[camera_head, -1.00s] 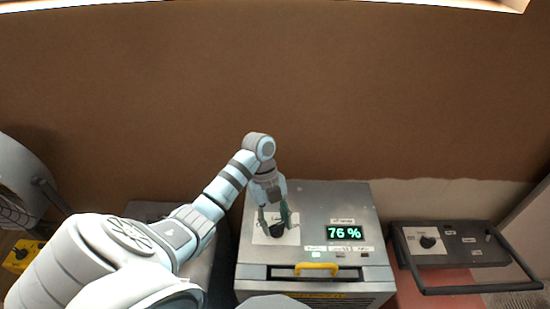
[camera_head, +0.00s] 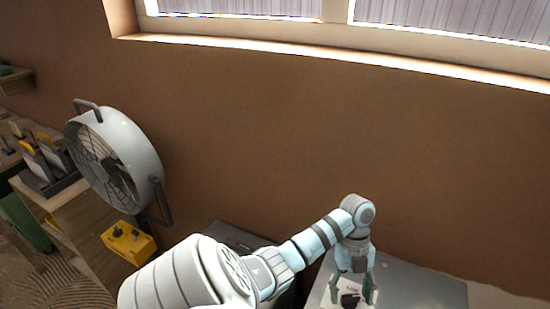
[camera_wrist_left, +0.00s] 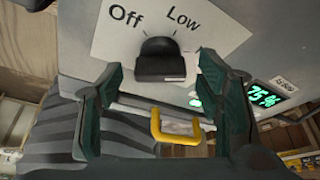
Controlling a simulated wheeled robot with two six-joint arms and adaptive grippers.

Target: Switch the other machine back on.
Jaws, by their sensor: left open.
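A grey machine (camera_head: 425,290) stands at the bottom right of the head view, partly cut off. Its black knob (camera_wrist_left: 160,60) sits on a white plate (camera_wrist_left: 108,42) marked "Off" and "Low" in the wrist view. I cannot tell which mark the knob points to. The machine's green display (camera_wrist_left: 263,95) reads 75 %. My left gripper (camera_head: 352,290) is open over the knob, its fingers (camera_wrist_left: 165,100) apart on either side. A large white drum fan (camera_head: 138,150) stands at the left, near a yellow box (camera_head: 128,243) with a dark knob on top. My right gripper is out of view.
The machine's yellow handle (camera_wrist_left: 178,138) is below the knob in the wrist view. A wooden shelf unit (camera_head: 70,205) with tools stands left of the fan. A brown wall (camera_head: 250,130) rises behind, with a window sill (camera_head: 330,43) above.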

